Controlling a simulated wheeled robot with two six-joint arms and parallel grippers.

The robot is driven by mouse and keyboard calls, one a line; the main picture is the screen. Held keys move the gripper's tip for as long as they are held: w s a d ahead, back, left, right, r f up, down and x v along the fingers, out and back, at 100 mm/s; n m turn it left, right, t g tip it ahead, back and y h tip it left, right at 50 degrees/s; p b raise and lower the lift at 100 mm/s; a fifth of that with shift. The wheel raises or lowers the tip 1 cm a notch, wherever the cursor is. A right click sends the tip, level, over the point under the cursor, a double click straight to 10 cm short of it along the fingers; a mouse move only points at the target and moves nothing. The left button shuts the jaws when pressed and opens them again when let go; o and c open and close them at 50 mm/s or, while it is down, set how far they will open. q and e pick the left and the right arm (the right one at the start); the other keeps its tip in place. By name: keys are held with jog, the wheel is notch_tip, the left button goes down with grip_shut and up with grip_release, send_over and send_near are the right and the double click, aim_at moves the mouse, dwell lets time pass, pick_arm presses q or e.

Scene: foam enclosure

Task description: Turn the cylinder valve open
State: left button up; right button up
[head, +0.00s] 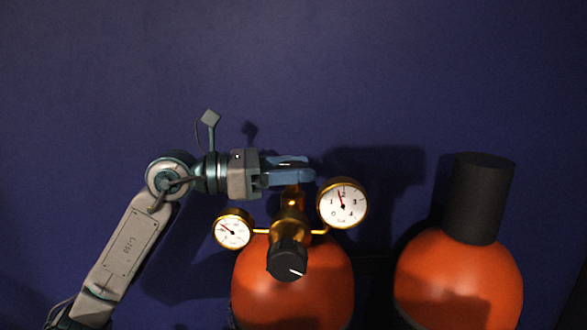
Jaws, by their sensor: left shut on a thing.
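An orange gas cylinder (300,290) stands upright at the lower middle of the head view. A brass regulator (291,205) with two round gauges sits on its top. The larger gauge (342,203) is on the right, the smaller gauge (233,230) on the left. A black knob (287,261) with a white mark faces me at the front. My left gripper (303,172) comes in from the left and is shut at the top of the brass fitting, where the cylinder valve is. Its fingers hide the part they hold. My right gripper is not in view.
A second orange cylinder (458,285) with a black cap (478,198) stands to the right, with a gap between the two. A plain dark blue wall (300,70) is behind. The space above the cylinders is clear.

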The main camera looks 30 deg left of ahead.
pick_arm(q)
jog(key=shift+n+t+y+p, duration=0.5)
jog(key=shift+n+t+y, duration=1)
jog(key=shift+t+y, duration=0.2)
jog(key=o, duration=1)
jog(key=shift+c, duration=0.2)
jog(key=shift+s+a+f+t+y+b, duration=0.2)
jog(key=shift+s+a+t+y+b, duration=0.15)
jog(key=shift+b, duration=0.25)
jog(key=b+v, duration=0.9)
jog(key=b, duration=0.3)
jog(key=shift+s+a+r, duration=0.2)
jog(key=shift+s, duration=0.1)
